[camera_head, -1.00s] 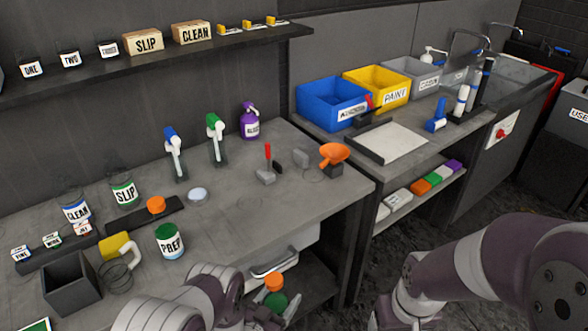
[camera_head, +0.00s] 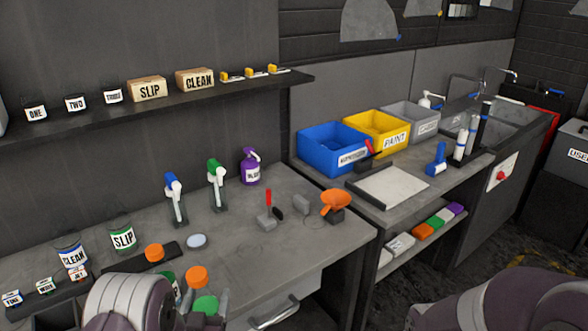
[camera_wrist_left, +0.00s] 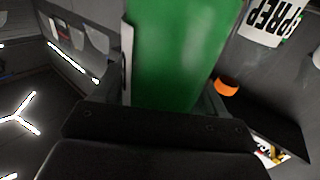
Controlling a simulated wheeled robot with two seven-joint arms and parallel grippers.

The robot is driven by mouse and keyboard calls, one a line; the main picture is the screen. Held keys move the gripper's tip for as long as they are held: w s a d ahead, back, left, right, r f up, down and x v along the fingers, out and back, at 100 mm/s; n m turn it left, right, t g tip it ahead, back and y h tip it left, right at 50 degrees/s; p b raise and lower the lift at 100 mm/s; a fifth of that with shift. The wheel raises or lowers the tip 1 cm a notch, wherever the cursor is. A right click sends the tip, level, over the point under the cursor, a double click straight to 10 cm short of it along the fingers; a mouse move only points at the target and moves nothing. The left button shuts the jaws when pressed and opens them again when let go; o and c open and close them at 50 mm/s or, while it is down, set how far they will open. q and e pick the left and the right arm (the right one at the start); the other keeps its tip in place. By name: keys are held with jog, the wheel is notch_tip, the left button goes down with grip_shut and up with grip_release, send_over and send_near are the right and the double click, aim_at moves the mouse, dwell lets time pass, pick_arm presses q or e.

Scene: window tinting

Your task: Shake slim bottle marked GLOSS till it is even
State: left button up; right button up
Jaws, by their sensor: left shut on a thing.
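My left gripper (camera_head: 205,312) is shut on a green bottle with an orange cap (camera_head: 196,277), low in the head view and above the front of the bench. The green body (camera_wrist_left: 175,50) fills the middle of the left wrist view between the two fingers. A white label edge shows at its left side, but its lettering is not readable, so I cannot confirm GLOSS. The bottle's lower part is hidden in the head view. My right arm comes in at the lower right; its gripper is outside the view.
The PREP jar (camera_wrist_left: 268,20) stands close by, mostly hidden behind the bottle and arm in the head view. The SLIP jar (camera_head: 123,236), CLEAN jar (camera_head: 71,252) and orange lid (camera_head: 154,252) are on the bench (camera_head: 310,235). Spray bottles stand behind; the bench's right part has free room.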

pick_arm(q)
jog(key=f, duration=0.2)
jog(key=s+f, duration=0.1)
jog(key=f, duration=0.2)
jog(key=s+f, duration=0.1)
jog(key=f, duration=0.1)
jog(key=shift+d+f, duration=0.2)
jog(key=r, duration=0.2)
jog(key=w+r, duration=0.1)
jog(key=r, duration=0.4)
jog(key=shift+w+a, duration=0.15)
jog(key=shift+w, duration=0.15)
jog(key=shift+s+f, duration=0.15)
jog(key=shift+f, duration=0.05)
jog(key=f, duration=0.4)
jog(key=s+f, duration=0.1)
jog(key=f, duration=0.1)
jog(key=shift+w+f, duration=0.1)
jog(key=shift+f, duration=0.35)
jog(key=shift+w+f, duration=0.15)
jog(key=shift+w, duration=0.25)
jog(key=shift+s+r, duration=0.2)
jog(key=shift+s, duration=0.05)
pick_arm(e)
jog(key=shift+s+d+r, duration=0.15)
jog(key=shift+s, duration=0.4)
